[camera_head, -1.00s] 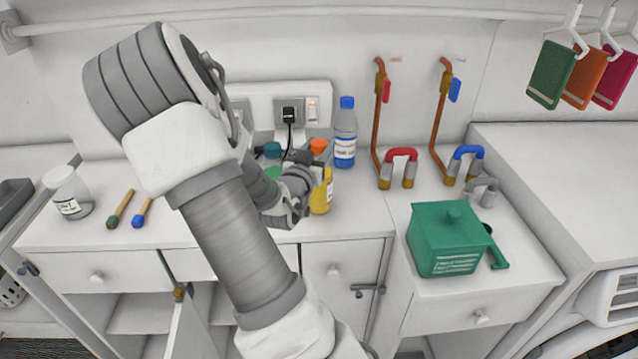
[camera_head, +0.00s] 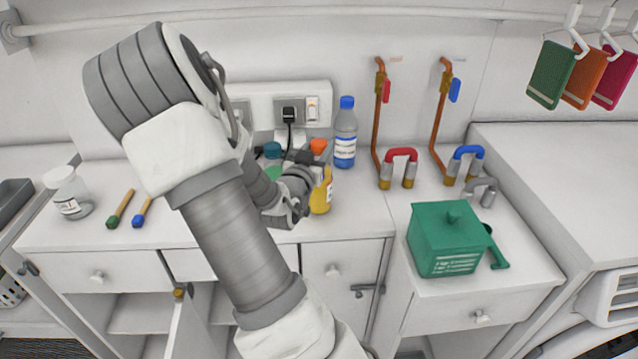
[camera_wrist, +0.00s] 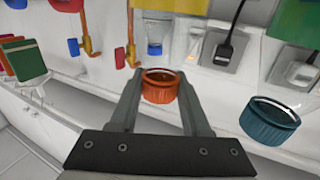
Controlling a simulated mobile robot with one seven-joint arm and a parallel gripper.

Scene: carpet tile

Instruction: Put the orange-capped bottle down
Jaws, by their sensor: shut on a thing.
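The orange-capped bottle (camera_head: 321,198) has a yellow body and stands upright at the counter's right part, partly hidden by my arm and gripper in the head view. Its orange cap (camera_wrist: 160,86) shows between the two fingers in the wrist view. My gripper (camera_wrist: 160,90) is shut on the bottle near its cap. Whether the bottle's base touches the counter is hard to tell, as it seems at or very near the top.
A blue-capped bottle (camera_head: 345,135) stands just behind to the right. A teal-capped bottle (camera_wrist: 269,121) is close beside my gripper. A green box (camera_head: 440,240) sits on the lower counter at right.

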